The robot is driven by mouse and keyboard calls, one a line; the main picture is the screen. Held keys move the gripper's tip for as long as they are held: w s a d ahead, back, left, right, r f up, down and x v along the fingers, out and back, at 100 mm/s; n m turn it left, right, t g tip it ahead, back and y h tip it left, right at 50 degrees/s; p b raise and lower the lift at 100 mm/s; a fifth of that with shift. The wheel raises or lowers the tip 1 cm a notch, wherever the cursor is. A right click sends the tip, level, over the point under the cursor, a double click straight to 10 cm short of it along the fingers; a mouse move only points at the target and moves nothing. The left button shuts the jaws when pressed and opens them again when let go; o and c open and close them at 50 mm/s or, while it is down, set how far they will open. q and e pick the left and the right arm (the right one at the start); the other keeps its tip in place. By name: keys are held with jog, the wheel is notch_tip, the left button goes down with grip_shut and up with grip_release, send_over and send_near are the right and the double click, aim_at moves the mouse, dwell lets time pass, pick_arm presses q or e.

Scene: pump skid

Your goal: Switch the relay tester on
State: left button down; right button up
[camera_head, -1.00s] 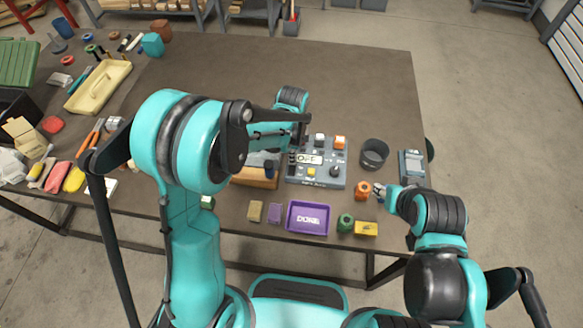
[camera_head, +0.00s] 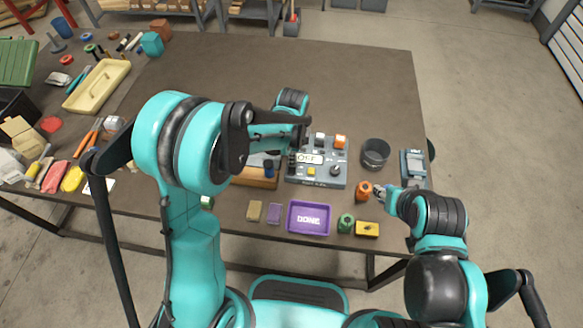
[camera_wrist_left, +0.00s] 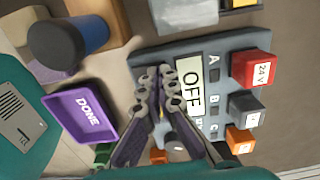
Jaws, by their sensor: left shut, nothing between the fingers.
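The relay tester (camera_head: 325,181) is a grey box on the table, and its display (camera_head: 309,159) reads OFF. A yellow button (camera_head: 311,172) and a dark knob (camera_head: 336,171) are on its face. My left gripper (camera_head: 293,163) is over the left part of the tester. In the left wrist view, the shut left fingers (camera_wrist_left: 167,76) are just beside the OFF display (camera_wrist_left: 190,85), in front of a yellow part; I cannot tell whether they touch. My right gripper (camera_head: 380,192) is low near an orange part (camera_head: 363,191); its finger opening is too small to tell.
A red 24 V block (camera_wrist_left: 252,69) and other coloured blocks line the tester's edge. A purple DONE tray (camera_head: 309,232) lies in front. A dark cup (camera_head: 375,153) and a grey meter (camera_head: 413,166) stand right.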

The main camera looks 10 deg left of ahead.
pick_arm(q)
jog(key=shift+f, duration=0.25)
jog(key=shift+r, duration=0.15)
jog(key=shift+r+p, duration=2.35)
jog(key=shift+r, duration=1.1)
jog(key=shift+s+r, duration=0.1)
jog(key=s+a+r+n+t+b, duration=0.2)
jog(key=s+a+r+n+t, duration=0.1)
jog(key=s+n, duration=0.5)
jog(key=s+a+r+n+t+b, duration=0.2)
jog(key=s+a+r+n+t, duration=0.2)
jog(key=s+a+n, duration=0.3)
jog(key=r+n, duration=0.1)
jog(key=n, duration=0.2)
jog(key=shift+s+r+b, duration=0.3)
jog(key=shift+s+b, duration=0.05)
jog(key=shift+s, duration=0.05)
